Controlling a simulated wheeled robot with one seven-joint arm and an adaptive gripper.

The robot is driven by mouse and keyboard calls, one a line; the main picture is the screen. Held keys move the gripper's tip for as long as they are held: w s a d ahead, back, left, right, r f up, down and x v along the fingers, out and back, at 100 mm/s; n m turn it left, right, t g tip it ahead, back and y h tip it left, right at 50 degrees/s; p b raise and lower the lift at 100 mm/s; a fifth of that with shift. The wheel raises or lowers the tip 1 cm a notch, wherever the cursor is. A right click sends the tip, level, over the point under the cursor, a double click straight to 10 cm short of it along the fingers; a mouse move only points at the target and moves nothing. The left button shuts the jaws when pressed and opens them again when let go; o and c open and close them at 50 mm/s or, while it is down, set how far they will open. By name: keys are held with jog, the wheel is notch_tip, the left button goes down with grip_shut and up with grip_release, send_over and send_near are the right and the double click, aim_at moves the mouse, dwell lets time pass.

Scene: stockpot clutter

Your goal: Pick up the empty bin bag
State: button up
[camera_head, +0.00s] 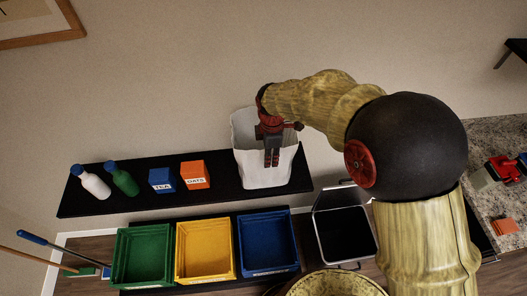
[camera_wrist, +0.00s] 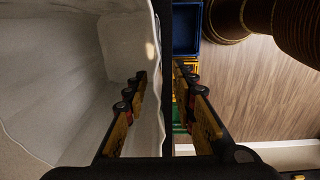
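The empty bin bag (camera_head: 262,174) is white, open at the top and stands upright on the black shelf. Its pale inside fills the left of the wrist view (camera_wrist: 60,75). My gripper (camera_head: 271,164) points down at the bag's rim in the head view. In the wrist view my gripper (camera_wrist: 165,88) has its fingers apart, one inside the bag and one outside. The bag's thin wall runs between them. A gap shows between the wall and the outer finger. I cannot tell whether the inner finger touches the wall.
The black shelf (camera_head: 215,196) also carries a white bottle (camera_head: 93,184), a green bottle (camera_head: 124,181), a blue box (camera_head: 162,180) and an orange box (camera_head: 195,176). Below are green (camera_head: 141,257), yellow (camera_head: 204,249) and blue (camera_head: 267,243) bins. An open-lidded bin (camera_head: 346,235) stands right.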

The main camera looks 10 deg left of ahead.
jog(key=shift+c, duration=1.4)
jog(key=c, duration=0.4)
grip_shut()
